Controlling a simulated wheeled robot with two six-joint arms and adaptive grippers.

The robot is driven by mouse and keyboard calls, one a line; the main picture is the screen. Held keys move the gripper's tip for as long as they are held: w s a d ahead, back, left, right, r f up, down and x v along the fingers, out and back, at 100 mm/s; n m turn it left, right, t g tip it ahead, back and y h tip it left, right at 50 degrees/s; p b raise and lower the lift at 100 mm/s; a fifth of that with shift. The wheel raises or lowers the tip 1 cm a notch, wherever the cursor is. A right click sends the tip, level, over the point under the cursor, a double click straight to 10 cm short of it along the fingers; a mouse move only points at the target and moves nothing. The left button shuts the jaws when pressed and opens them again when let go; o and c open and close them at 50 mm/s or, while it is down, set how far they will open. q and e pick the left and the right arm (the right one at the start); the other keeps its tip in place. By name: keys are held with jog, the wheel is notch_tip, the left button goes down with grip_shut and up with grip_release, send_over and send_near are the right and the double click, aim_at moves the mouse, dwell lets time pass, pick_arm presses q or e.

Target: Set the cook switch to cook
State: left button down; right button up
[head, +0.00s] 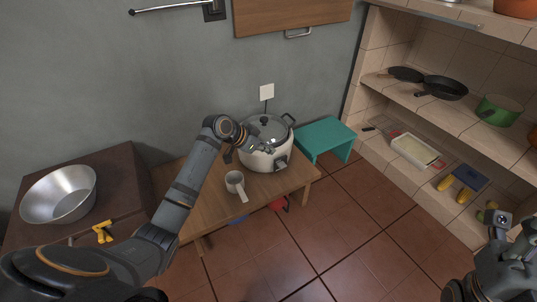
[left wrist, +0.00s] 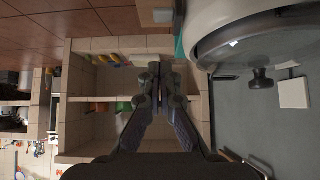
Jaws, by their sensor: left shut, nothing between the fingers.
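The white rice cooker (head: 258,160) stands on a small wooden table, its glass lid (head: 266,128) on top. A dark switch panel (head: 281,163) shows on its front. The switch itself is too small to read. My left gripper (head: 256,148) is at the cooker's left front side, shut and empty, and hides part of its wall. In the left wrist view the shut fingers (left wrist: 161,80) point away from the camera, and the cooker (left wrist: 212,20) is at the upper right with its lid knob (left wrist: 261,79). My right gripper (head: 503,219) is at the lower right edge, away from the cooker; its fingers are unclear.
A light cup (head: 235,183) with a handle stands on the wooden table (head: 200,203) near my left arm. A teal stool (head: 325,133) is right of the cooker. A metal bowl (head: 60,193) is on the dark cabinet at left. Tiled shelves with pans stand at right.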

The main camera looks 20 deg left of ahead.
pick_arm(q)
jog(key=b, duration=0.3)
send_near(285, 164)
jog(key=w+d, duration=0.2)
jog(key=w, duration=0.1)
jog(key=f+b, duration=0.2)
jog(key=f, duration=0.2)
jog(key=shift+d+b, duration=0.35)
jog(key=shift+b, duration=0.05)
jog(key=shift+f, duration=1.85)
